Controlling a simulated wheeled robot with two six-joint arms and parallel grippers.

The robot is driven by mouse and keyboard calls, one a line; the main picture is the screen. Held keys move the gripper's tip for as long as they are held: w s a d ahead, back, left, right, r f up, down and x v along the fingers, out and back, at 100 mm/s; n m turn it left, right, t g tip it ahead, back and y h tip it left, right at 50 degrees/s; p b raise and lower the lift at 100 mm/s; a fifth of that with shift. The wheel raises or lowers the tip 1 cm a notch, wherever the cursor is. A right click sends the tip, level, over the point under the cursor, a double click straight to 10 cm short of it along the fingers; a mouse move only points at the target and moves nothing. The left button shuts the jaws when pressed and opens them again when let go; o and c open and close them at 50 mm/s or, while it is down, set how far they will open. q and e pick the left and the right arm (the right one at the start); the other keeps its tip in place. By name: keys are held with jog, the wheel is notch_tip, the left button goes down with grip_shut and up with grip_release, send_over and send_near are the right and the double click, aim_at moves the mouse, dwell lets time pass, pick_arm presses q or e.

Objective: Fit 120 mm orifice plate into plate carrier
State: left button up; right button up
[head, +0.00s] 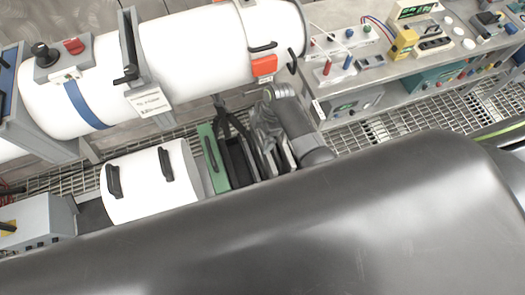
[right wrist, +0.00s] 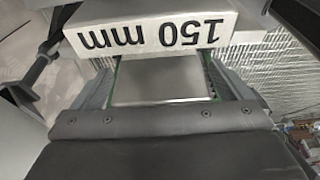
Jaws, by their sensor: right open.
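In the right wrist view, a pale block marked "150 mm" (right wrist: 150,30) shows upside down at the top. A flat light-grey surface (right wrist: 160,80) lies below it, with green edges at its sides. A wide dark pad with bolts fills the bottom of that view. I cannot read a 120 mm marking anywhere and cannot tell which part is the plate carrier. My left gripper is not in view.
A large white pipe (head: 190,60) with grey clamps, a blue strap and a tag runs along the back. A white cylinder with two black handles (head: 150,185) stands below it. A bench (head: 390,75) with instruments is at the right. Metal grating covers the floor.

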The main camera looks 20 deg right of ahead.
jog(key=shift+c, duration=0.5)
jog(key=c, duration=1.7)
jog(key=shift+r, duration=0.1)
jog(key=shift+c, duration=0.9)
jog(key=shift+w+r, duration=0.1)
jog(key=shift+w, duration=0.05)
